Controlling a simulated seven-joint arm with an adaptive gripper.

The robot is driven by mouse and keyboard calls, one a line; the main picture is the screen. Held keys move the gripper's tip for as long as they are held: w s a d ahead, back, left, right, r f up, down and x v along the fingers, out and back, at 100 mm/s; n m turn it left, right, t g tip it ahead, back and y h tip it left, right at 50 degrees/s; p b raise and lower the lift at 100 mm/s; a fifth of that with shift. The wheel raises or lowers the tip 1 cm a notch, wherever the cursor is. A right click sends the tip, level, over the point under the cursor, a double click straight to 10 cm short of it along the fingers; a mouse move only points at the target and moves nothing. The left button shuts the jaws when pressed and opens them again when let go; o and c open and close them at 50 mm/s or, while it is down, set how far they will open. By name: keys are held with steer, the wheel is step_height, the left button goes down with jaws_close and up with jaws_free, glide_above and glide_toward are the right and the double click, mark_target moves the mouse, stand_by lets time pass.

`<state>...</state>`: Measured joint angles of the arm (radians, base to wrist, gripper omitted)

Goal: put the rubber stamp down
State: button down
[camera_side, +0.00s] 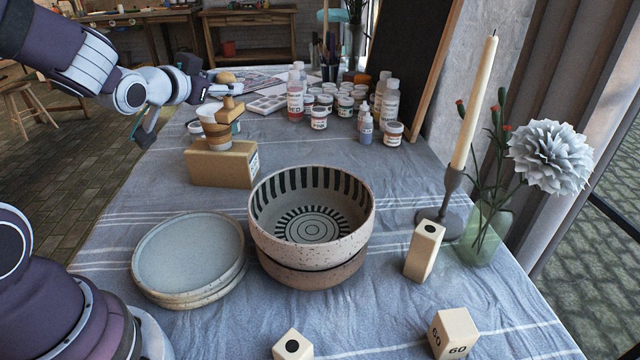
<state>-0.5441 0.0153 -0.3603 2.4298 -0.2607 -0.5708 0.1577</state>
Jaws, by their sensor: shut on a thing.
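The rubber stamp (231,107) has a rounded wooden knob on top and a wider light wooden block below. It shows in the side view at the upper left, above the cloth-covered table. My gripper (217,91) reaches in from the left and is shut on the stamp near its handle. The stamp looks upright, close behind or beside the small cups (217,140) on the cardboard box (205,168). Its underside is partly hidden, so I cannot tell whether it touches anything.
Stacked patterned bowls (312,265) stand mid-table, with stacked plates (188,255) to their left. Paint jars and bottles (319,118) crowd the back. A candlestick (452,205), a flower vase (483,235) and wooden blocks (424,252) are at right.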

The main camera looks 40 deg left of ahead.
steer(key=s+a+n+g+y, duration=0.4)
steer(key=s+a, duration=0.2)
steer(key=a, duration=0.2)
steer(key=s+a+n+g+y, duration=0.4)
steer(key=s+a+n, duration=0.1)
steer(key=a, duration=0.3)
step_height(320, 180, down, 19)
steer(key=shift+a+r, duration=0.1)
steer(key=shift+r, duration=0.1)
steer(key=shift+f, duration=0.6)
steer(key=c, duration=0.8)
jaws_free()
